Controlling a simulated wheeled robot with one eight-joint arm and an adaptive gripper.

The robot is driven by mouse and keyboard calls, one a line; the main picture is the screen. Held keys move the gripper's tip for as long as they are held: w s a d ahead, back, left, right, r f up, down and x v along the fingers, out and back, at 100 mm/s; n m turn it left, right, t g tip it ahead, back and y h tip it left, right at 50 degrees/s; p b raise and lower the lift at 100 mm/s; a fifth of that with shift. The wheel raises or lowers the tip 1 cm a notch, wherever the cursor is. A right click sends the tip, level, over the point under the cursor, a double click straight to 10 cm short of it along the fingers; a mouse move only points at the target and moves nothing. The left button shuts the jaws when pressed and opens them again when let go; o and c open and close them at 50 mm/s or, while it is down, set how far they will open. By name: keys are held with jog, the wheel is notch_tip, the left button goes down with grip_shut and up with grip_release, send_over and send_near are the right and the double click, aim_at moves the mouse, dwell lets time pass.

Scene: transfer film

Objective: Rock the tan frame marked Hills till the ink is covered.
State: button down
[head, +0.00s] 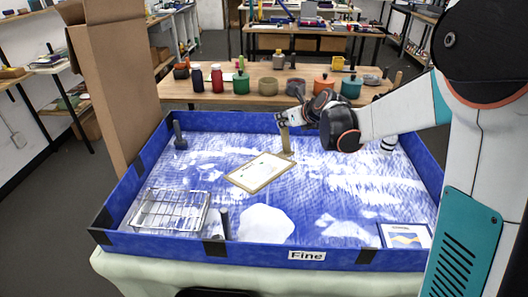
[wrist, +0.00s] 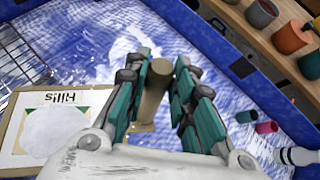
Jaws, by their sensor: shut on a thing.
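The tan frame (head: 232,180) lies in the blue-walled tray, left of my gripper. In the wrist view, the frame (wrist: 8,128) reads "Hills" upside down. A whitish patch (wrist: 55,132) covers much of its picture, with green showing at the corners. My gripper (head: 286,122) is shut on an upright tan handle (head: 287,143) by the frame's far right corner. The wrist view shows the handle (wrist: 155,88) between the fingers of my gripper (wrist: 163,66). I cannot tell whether the handle is joined to the frame, because my gripper hides part of that area.
The tray (head: 250,250) has a "Fine" label (head: 307,255) in front. It holds a wire rack (head: 170,210), a white blob (head: 266,223), a small framed picture (head: 405,236) and a dark-handled tool (head: 180,138). Pots and bottles line the bench (head: 215,97) behind.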

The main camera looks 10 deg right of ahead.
jog(key=shift+f, duration=0.1)
jog(key=shift+f+t+y+b, duration=0.2)
jog(key=shift+t+y+b, duration=0.15)
jog(key=shift+b, duration=0.55)
jog(key=t+y+b, duration=0.1)
jog(key=t+b, duration=0.2)
jog(key=b, duration=0.1)
jog(key=shift+m+y, duration=0.25)
jog(key=shift+m, duration=0.15)
jog(key=shift+r+t+b, duration=0.15)
jog(key=shift+t+b, duration=0.1)
jog(key=shift+b, duration=0.4)
jog(key=shift+r, duration=0.15)
